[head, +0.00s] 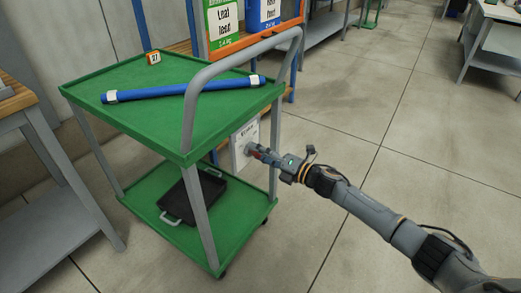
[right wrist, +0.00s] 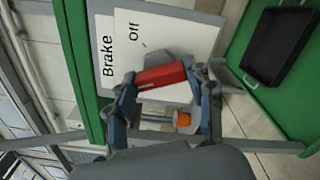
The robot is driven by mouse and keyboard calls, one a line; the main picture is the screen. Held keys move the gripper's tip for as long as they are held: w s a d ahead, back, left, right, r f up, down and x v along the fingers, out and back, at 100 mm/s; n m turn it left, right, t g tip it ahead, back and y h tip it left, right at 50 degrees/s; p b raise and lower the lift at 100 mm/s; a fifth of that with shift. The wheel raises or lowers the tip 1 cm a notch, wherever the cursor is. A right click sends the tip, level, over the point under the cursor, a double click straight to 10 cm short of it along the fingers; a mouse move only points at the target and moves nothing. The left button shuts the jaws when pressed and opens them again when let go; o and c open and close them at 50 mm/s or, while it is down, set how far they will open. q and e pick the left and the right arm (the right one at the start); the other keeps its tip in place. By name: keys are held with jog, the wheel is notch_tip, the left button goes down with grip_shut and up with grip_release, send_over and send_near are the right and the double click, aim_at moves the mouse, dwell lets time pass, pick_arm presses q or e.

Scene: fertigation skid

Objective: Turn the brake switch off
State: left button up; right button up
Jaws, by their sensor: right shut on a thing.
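The brake switch panel (head: 243,143) is a white plate on the right side of the green cart. In the right wrist view the panel (right wrist: 106,30) shows the words "Brake" and "Off", turned sideways. The red switch handle (right wrist: 160,76) lies in front of the plate, near the "Off" word. My right gripper (head: 257,151) reaches the panel from the right. In the right wrist view its fingers stand on either side of the red handle and are shut on it. An orange piece (right wrist: 182,119) shows between the fingers. My left gripper is not in view.
The green cart (head: 140,77) has a grey handle bar (head: 235,62) above the panel. A blue tube (head: 180,90) lies on its top, a black tray (head: 197,192) on its lower shelf. A workbench (head: 12,98) stands at left.

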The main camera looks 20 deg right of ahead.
pick_arm(q)
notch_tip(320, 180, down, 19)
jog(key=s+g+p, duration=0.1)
jog(key=p, duration=0.5)
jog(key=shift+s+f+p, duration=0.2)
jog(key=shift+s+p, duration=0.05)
jog(key=shift+p, duration=0.05)
pick_arm(e)
jog(key=shift+f+m, duration=0.15)
jog(key=shift+m, duration=7.15)
jog(key=o, duration=1.2)
jog(key=shift+c, duration=0.2)
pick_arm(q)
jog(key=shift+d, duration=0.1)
pick_arm(e)
jog(key=v, duration=1.2)
